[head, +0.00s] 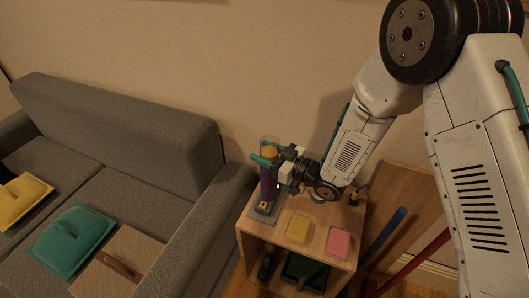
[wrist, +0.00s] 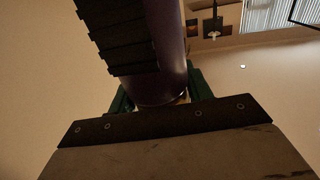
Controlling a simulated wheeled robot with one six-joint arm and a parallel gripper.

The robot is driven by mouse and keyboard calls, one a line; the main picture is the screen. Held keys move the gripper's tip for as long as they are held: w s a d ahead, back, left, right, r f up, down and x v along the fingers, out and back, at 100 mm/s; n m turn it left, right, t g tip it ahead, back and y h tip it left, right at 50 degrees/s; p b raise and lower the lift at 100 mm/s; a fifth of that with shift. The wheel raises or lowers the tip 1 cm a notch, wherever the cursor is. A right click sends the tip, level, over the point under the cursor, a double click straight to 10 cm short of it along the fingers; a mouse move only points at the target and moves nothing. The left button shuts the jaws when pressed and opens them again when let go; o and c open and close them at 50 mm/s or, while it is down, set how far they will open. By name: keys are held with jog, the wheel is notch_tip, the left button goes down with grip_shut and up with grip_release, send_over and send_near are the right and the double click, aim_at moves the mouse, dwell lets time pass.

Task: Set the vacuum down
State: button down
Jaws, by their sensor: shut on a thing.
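The vacuum (head: 267,186) is a purple upright cylinder with a clear top, an orange part inside and a teal handle. My gripper (head: 276,168) is shut on it from the right. The vacuum stands about upright over a grey base (head: 262,213) at the left edge of the small wooden table (head: 316,212). I cannot tell whether its lower end touches the base or the table. In the wrist view the purple body (wrist: 172,50) fills the upper middle, close against a dark ribbed gripper pad.
A yellow block (head: 298,229) and a pink block (head: 339,243) lie on the table top. A dark green thing (head: 304,270) sits on the shelf below. Blue (head: 388,236) and red (head: 420,262) poles lean at the right. A grey sofa (head: 120,130) stands left, with several items on it.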

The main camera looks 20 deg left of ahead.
jog(key=shift+f, duration=0.15)
jog(key=c, duration=0.6)
grip_release()
jog(key=shift+s+d, duration=0.1)
jog(key=shift+d, duration=0.2)
jog(key=v, duration=1.1)
jog(key=shift+s+d, duration=0.15)
jog(key=shift+d, duration=0.05)
